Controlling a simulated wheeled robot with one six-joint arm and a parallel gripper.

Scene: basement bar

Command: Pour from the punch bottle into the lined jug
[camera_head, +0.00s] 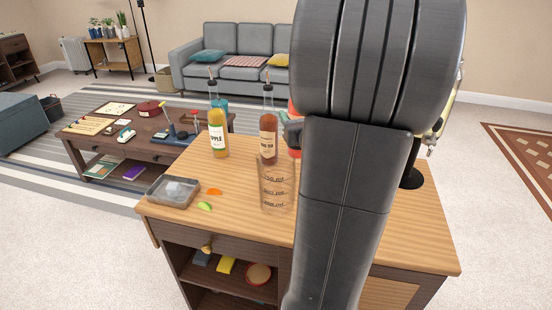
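The lined jug (276,190) is a clear, upright vessel with dark lines and markings around it, standing on the wooden bar top. Just right of its rim, a red thing (294,143) shows at the edge of my arm; it may be the punch bottle, but most of it is hidden. A small grey piece, perhaps part of my gripper (291,123), crosses the red thing. My arm hides the rest of the gripper, so I cannot see its fingers or whether it holds the red thing.
A yellow apple bottle (218,133) and a brown bottle (268,138), both with pourers, stand behind the jug. The bar top (240,222) is bare in front of the jug.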

